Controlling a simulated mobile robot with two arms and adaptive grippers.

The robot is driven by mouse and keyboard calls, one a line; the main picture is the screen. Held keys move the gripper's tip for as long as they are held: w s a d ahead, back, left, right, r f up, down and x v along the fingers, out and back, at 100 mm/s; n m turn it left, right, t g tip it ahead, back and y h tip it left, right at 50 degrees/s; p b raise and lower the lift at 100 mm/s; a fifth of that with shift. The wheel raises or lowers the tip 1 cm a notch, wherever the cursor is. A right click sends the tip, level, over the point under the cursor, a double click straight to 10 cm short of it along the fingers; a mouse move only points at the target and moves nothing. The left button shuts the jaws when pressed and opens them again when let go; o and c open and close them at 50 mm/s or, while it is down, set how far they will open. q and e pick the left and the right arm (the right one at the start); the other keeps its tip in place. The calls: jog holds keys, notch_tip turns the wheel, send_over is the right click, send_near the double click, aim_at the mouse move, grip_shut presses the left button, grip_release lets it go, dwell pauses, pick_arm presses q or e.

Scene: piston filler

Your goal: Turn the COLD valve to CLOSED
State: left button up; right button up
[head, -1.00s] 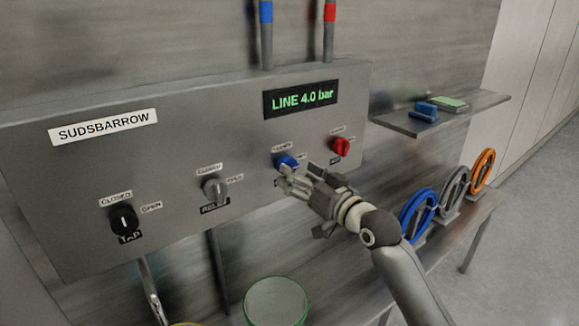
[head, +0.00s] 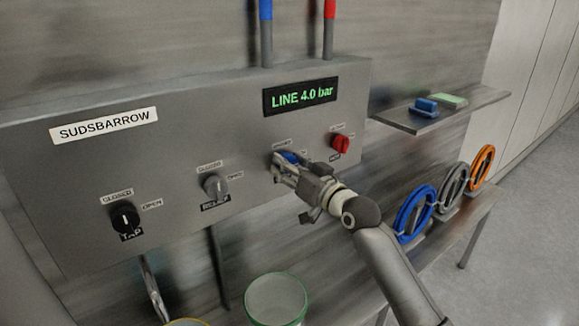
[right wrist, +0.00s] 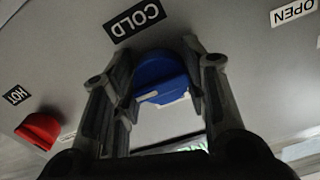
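The COLD valve is a blue knob (head: 291,157) on the grey panel, right of the middle. It shows large in the right wrist view (right wrist: 162,78), beside its upside-down COLD label (right wrist: 135,20). An OPEN label (right wrist: 293,11) is at upper right there. My right gripper (head: 281,168) is at the knob, its fingers spread on either side of it; it also shows in the right wrist view (right wrist: 160,92). I cannot tell whether the fingers touch the knob. They partly hide it and its labels in the head view. My left gripper is not in view.
A red HOT knob (head: 340,144) is close to the right of the blue one. Handwheels (head: 415,212) and a shelf (head: 400,121) are at right.

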jog(key=shift+c, duration=1.1)
jog(key=shift+n, duration=0.3)
jog(key=shift+w+d+r+n+p, duration=0.1)
jog(key=shift+n+p, duration=0.45)
jog(key=shift+n, duration=3.75)
jog(key=shift+w+d+n+p, duration=0.1)
jog(key=shift+n+p, duration=0.4)
jog(key=shift+n, duration=3.8)
